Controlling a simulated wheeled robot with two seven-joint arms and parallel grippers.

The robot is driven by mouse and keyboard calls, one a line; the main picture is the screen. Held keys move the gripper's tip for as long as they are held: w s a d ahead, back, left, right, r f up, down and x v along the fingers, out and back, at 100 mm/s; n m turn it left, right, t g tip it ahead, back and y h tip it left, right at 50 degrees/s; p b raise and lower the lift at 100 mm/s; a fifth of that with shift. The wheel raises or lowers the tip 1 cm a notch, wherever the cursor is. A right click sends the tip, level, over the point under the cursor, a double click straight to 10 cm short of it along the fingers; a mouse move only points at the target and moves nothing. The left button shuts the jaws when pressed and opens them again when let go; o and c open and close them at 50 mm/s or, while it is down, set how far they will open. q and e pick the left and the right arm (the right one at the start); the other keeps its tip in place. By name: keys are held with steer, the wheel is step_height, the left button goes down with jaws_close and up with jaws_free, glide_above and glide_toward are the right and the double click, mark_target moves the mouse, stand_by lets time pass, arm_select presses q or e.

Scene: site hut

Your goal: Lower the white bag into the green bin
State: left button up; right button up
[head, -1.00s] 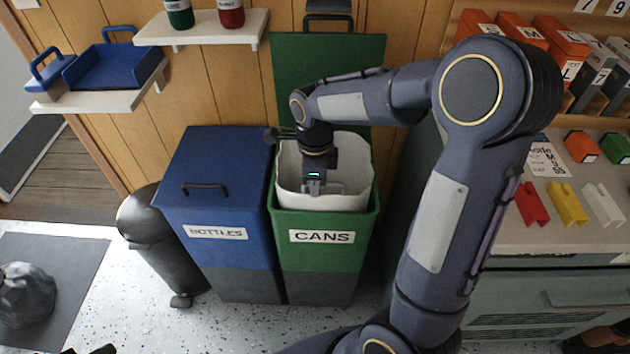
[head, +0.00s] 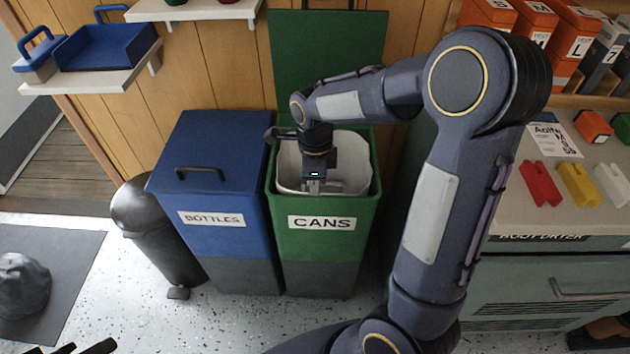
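The white bag (head: 345,160) is inside the green bin (head: 322,245) labelled CANS, its open top near the level of the bin's rim. The green lid (head: 325,65) stands raised against the wall. My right gripper (head: 314,187) points down into the bin and looks shut on the white bag; the fingertips are small and partly hidden. The bag's lower part is hidden by the bin's front wall. My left gripper (head: 84,349) shows only as two dark fingertips, apart and empty, at the bottom left edge.
A closed blue bin (head: 210,215) labelled BOTTLES stands against the green bin's left. A dark pedal bin (head: 150,225) is further left. A grey bag (head: 22,285) lies on a dark mat (head: 75,250). A counter with coloured clips (head: 540,184) is at right.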

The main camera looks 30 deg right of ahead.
steer(key=o, duration=0.5)
steer(key=shift+s+a+f, duration=0.1)
steer(key=shift+s+f, duration=0.1)
steer(key=shift+f, duration=0.25)
steer(key=shift+c, duration=0.2)
steer(key=shift+n, duration=0.3)
steer(key=r, duration=0.3)
steer(key=r+p, duration=0.1)
steer(key=r, duration=0.2)
steer(key=r+p, duration=0.1)
steer(key=r, duration=0.2)
steer(key=shift+w+d, duration=0.2)
steer(key=shift+d, duration=0.1)
steer(key=s+a+r+n+t+y, duration=0.1)
steer(key=s+a+n+t+y, duration=0.15)
steer(key=s+n, duration=0.75)
steer(key=s+a+r+n+t+y, duration=0.1)
steer(key=s+a+r+n+t, duration=0.2)
steer(key=s+n, duration=0.75)
step_height(320, 180, up, 14)
steer(key=w+n+p, duration=0.1)
steer(key=w+p, duration=0.1)
steer(key=p, duration=1.3)
steer(key=shift+d+n+p, duration=0.2)
steer(key=shift+n+p, duration=0.1)
steer(key=shift+n, duration=0.05)
